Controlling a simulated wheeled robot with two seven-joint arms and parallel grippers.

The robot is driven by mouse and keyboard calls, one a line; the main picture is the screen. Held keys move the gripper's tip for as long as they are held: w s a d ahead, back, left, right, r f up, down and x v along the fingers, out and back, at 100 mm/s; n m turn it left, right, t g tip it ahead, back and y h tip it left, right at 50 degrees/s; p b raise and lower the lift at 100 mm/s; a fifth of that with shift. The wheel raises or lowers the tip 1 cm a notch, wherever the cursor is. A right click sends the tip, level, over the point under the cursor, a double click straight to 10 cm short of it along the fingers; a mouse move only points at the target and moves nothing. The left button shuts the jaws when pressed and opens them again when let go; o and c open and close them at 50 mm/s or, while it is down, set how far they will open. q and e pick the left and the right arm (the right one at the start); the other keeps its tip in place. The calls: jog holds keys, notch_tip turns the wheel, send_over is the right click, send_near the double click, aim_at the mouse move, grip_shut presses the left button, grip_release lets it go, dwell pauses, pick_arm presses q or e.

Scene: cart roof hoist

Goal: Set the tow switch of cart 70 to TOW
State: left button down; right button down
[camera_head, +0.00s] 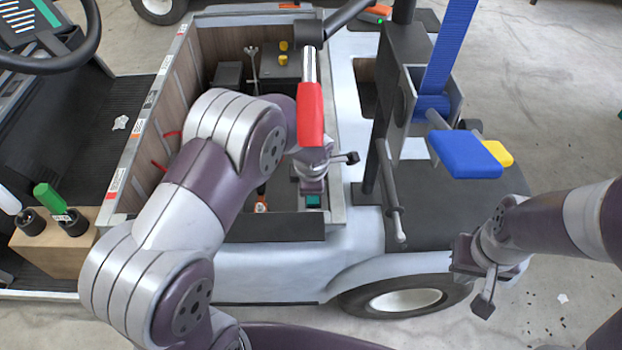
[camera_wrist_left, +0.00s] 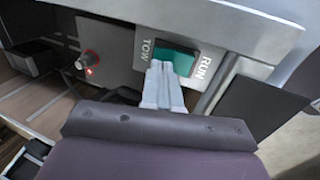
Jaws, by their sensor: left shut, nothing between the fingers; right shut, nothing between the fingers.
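The tow switch is a teal rocker on a grey plate lettered TOW at left and RUN at right in the left wrist view (camera_wrist_left: 180,57). It also shows in the head view (camera_head: 313,201), in the cart's open compartment. My left gripper (camera_wrist_left: 160,70) is shut and empty, its fingertips overlapping the rocker's near edge toward the TOW side. I cannot tell whether they touch it, nor which side is pressed in. In the head view my left arm hides part of the compartment. My right gripper (camera_head: 466,256) is shut and empty, right of the cart's wheel. No cart number is readable.
A knob with a red light (camera_wrist_left: 88,61) sits left of the switch plate. Compartment walls (camera_head: 150,120) enclose the left arm's reach. A blue pad (camera_head: 465,155) is above my right gripper. Open floor lies right.

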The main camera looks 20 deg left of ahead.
pick_arm(q)
jog(key=shift+w+f, duration=0.15)
jog(key=shift+f, duration=0.2)
jog(key=shift+r, duration=0.1)
jog(key=shift+a+r+p, duration=0.1)
jog(key=shift+r+p, duration=0.1)
jog(key=shift+p, duration=0.85)
jog(key=shift+w+f+g+b, duration=0.15)
jog(key=shift+f+g+b, duration=0.2)
jog(key=shift+f, duration=0.1)
